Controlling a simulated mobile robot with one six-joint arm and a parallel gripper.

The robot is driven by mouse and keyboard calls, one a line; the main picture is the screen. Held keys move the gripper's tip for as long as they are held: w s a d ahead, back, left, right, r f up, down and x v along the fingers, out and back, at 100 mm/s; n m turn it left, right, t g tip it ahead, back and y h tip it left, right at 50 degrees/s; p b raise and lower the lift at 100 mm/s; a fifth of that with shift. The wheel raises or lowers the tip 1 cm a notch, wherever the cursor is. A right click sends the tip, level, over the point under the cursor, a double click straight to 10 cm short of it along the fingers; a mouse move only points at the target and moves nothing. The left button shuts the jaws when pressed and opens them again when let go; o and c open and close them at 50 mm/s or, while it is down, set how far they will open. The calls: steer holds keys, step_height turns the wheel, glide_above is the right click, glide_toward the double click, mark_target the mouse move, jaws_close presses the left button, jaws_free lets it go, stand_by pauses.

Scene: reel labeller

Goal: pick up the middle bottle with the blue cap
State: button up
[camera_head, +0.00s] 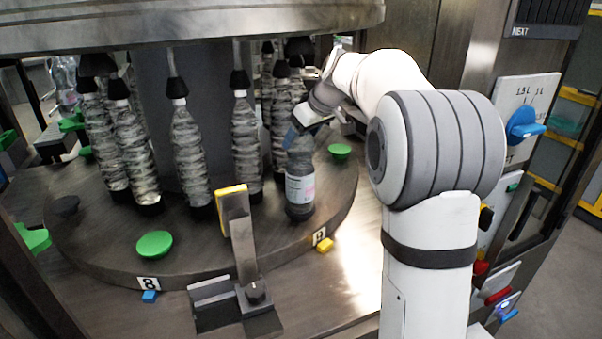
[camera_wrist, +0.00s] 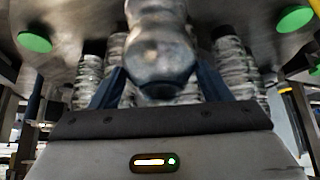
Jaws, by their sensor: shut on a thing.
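A dark, clear bottle with a white label (camera_head: 300,185) stands upright on the round turntable (camera_head: 325,215), towards its right front edge. My gripper (camera_head: 302,135) reaches it from behind and the right and is shut on its upper part. In the wrist view the bottle (camera_wrist: 160,45) fills the top middle, with the blue fingers of my gripper (camera_wrist: 160,82) on either side. The bottle's cap is hidden by my gripper in the head view, so I cannot tell its colour.
Several ribbed clear bottles (camera_head: 187,150) hang under black heads around the central column. A metal bracket with a yellow pad (camera_head: 238,225) stands left of the held bottle. Green discs (camera_head: 154,244) lie on the turntable. The machine's upper ring (camera_head: 190,22) is close overhead.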

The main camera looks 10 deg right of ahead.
steer(key=shift+w+r, duration=0.1)
jaws_close()
